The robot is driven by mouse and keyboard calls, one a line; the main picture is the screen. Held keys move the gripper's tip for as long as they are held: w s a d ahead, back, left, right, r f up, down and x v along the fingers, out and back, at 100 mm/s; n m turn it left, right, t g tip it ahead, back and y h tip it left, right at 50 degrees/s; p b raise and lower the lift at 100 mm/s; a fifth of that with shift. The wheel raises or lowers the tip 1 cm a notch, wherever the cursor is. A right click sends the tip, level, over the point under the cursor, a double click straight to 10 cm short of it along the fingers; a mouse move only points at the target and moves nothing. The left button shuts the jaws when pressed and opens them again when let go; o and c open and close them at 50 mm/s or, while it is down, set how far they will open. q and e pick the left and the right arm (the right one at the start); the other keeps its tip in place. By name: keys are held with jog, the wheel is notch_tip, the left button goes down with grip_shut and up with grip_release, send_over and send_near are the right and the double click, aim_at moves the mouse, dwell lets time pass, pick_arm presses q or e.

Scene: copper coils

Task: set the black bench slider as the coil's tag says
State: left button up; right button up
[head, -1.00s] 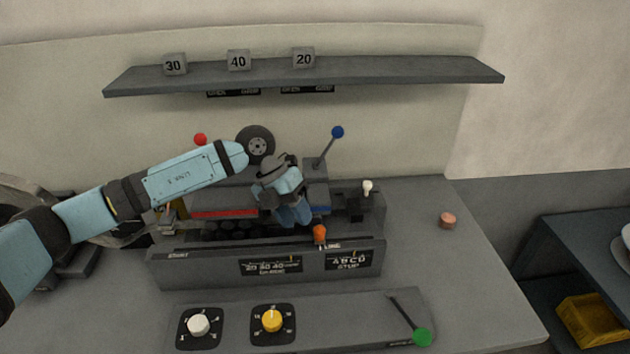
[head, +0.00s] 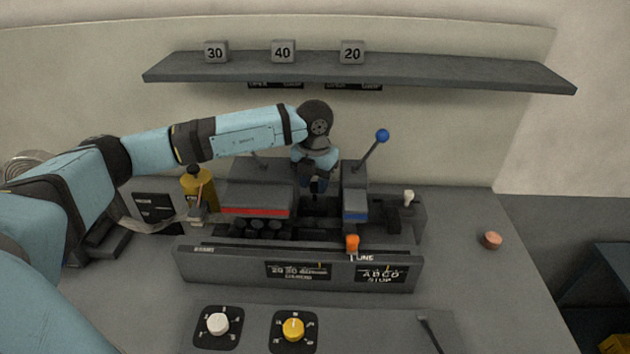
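A black block (head: 393,218) sits at the right end of the bench machine, beside a white knob (head: 408,197); I cannot tell for sure whether it is the black slider. An orange knob (head: 352,243) stands at the front panel's top edge, above small scale labels. My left gripper (head: 317,186) points down between the red-striped block and the blue-striped block. Its fingertips are small and dark against the machine, so their opening is unclear. A pale coiled thing (head: 32,168) shows partly behind my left arm at the far left. No readable coil tag shows. My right gripper is out of view.
A blue-knobbed lever (head: 382,136) rises behind the blue-striped block (head: 355,205). A shelf (head: 450,80) with blocks marked 30, 40 and 20 hangs above. White (head: 218,323) and yellow (head: 293,329) dials are in front. The bench right of the machine is mostly clear around a copper-coloured piece (head: 490,240).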

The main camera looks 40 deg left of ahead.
aim_at(314, 206)
pick_arm(q)
jog(key=shift+f, duration=0.15)
grip_shut()
jog(key=shift+s+d, duration=0.6)
jog(key=shift+s, duration=0.3)
grip_release()
notch_tip(314, 206, up, 8)
jog(key=b, duration=0.1)
jog(key=shift+f, duration=0.15)
